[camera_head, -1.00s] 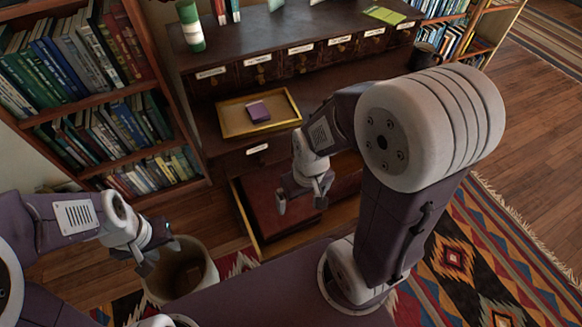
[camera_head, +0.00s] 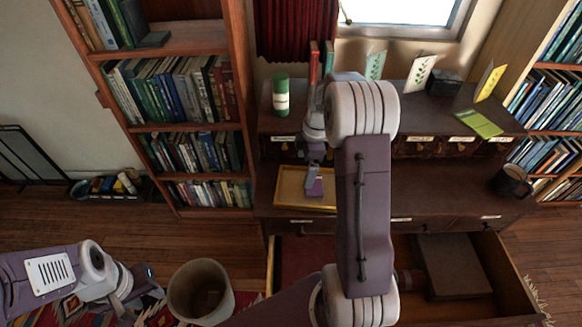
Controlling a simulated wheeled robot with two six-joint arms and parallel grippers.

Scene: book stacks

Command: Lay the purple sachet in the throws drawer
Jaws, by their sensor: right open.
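The purple sachet (camera_head: 315,189) lies in the yellow tray (camera_head: 288,203) on the desk, partly covered by my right gripper. My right gripper (camera_head: 313,178) is open, pointing down right at the sachet. I cannot tell whether its fingers touch the sachet. A wide drawer (camera_head: 528,291) stands pulled out below the desk top. A dark red area shows at its left, and a brown box-like thing (camera_head: 455,266) lies at its right. My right arm hides its middle, and I cannot read its label. My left gripper (camera_head: 146,297) is open and empty at the lower left.
A waste bin (camera_head: 201,292) stands on the floor left of the drawer. A dark mug (camera_head: 511,182) sits at the desk's right end. A green cylinder (camera_head: 281,95), cards and a green booklet (camera_head: 479,123) stand or lie on the upper shelf. Bookcases flank the desk.

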